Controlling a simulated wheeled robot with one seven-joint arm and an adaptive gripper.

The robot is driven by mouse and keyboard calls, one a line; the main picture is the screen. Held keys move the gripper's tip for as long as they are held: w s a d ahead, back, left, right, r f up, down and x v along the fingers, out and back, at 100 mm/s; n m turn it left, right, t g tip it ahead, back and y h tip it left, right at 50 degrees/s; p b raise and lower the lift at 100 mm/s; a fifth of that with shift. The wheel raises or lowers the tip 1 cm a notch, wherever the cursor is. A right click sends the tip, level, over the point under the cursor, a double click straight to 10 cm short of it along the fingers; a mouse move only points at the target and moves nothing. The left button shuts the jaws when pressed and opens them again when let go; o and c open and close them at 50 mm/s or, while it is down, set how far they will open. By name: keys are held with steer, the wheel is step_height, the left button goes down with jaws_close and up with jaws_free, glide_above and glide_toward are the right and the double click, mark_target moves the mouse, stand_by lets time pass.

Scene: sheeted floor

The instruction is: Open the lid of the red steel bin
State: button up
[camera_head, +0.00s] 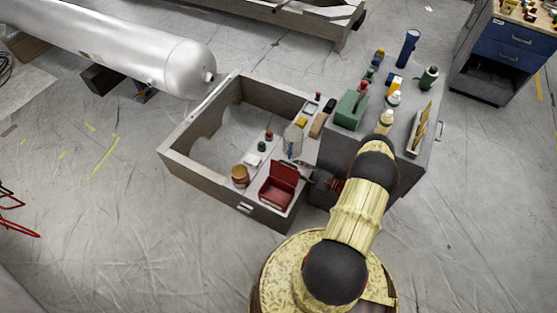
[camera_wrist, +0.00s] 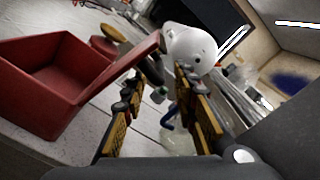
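I cannot tell whether a finger touches the lid.
A brown jar (camera_head: 240,175) stands left of the bin, and a clear bottle (camera_head: 292,140) stands behind it. Small bottles and a green box (camera_head: 351,109) crowd the grey cabinet top at the right. The drawer's left part is empty.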

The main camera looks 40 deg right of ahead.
mark_target(281, 161)
steer(key=b+x, duration=0.2)
steer(key=x, duration=0.5)
steer(key=shift+w+a, duration=0.15)
steer(key=shift+w, duration=0.15)
steer(key=c, duration=0.4)
steer(key=c, duration=0.3)
